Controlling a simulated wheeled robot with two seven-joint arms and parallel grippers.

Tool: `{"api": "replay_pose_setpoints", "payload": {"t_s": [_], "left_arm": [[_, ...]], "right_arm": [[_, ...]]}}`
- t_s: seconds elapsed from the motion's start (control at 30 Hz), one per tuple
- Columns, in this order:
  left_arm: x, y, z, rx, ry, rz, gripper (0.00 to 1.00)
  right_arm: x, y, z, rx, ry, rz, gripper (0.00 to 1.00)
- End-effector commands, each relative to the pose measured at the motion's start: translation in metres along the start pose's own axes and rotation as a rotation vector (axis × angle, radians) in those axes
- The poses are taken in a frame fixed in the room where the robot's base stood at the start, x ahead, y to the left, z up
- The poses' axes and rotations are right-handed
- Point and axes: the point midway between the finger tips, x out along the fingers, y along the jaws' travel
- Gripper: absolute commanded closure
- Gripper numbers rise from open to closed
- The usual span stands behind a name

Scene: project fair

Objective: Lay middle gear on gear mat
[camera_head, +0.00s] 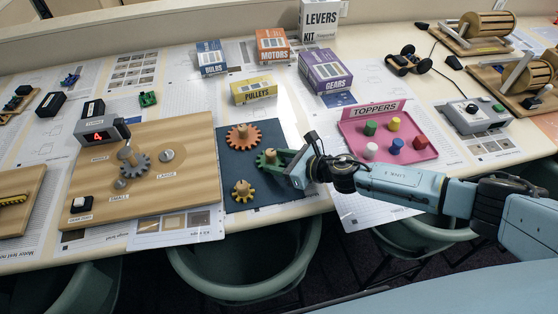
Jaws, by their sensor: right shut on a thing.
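The green gear (263,162), taken as the middle gear, has a wooden knob and is at the right part of the dark blue gear mat (272,192). My right gripper (273,157) reaches in from the right and is shut on this gear at its knob. The gear is on or just above the mat; I cannot tell which. A larger orange gear (243,137) lies on the mat behind it, and a smaller yellow gear (243,190) lies in front. My left gripper is out of view.
Left of the mat is a wooden board (190,190) with a grey gear (134,163) and metal pegs. Right of my gripper is a pink toppers tray (418,152) with coloured pieces. Boxes, including the yellow pulleys box (254,91), stand behind. Chairs are at the table's front edge.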

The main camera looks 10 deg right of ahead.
Motion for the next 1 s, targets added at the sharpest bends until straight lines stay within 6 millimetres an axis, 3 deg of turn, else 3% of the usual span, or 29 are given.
{"api": "replay_pose_setpoints", "payload": {"t_s": [0.03, 0.07, 0.2, 0.6, 0.77, 1.0], "left_arm": [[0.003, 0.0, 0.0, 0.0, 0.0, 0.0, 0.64], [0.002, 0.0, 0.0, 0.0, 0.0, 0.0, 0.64], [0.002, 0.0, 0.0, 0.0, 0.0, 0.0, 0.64], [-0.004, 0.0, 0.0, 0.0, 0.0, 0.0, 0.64], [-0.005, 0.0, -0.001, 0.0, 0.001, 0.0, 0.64], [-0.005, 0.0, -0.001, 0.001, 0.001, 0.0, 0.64]], "right_arm": [[0.001, 0.0, -0.003, 0.001, 0.0, 0.0, 0.74], [0.001, 0.0, -0.003, 0.0, 0.001, 0.0, 0.49], [0.001, 0.0, -0.002, 0.001, 0.001, 0.0, 0.31], [-0.002, 0.0, 0.004, 0.001, 0.0, 0.0, 0.3], [-0.027, 0.0, 0.001, 0.0, 0.003, 0.0, 0.3], [-0.079, -0.001, 0.0, 0.0, 0.004, -0.001, 0.3]]}}
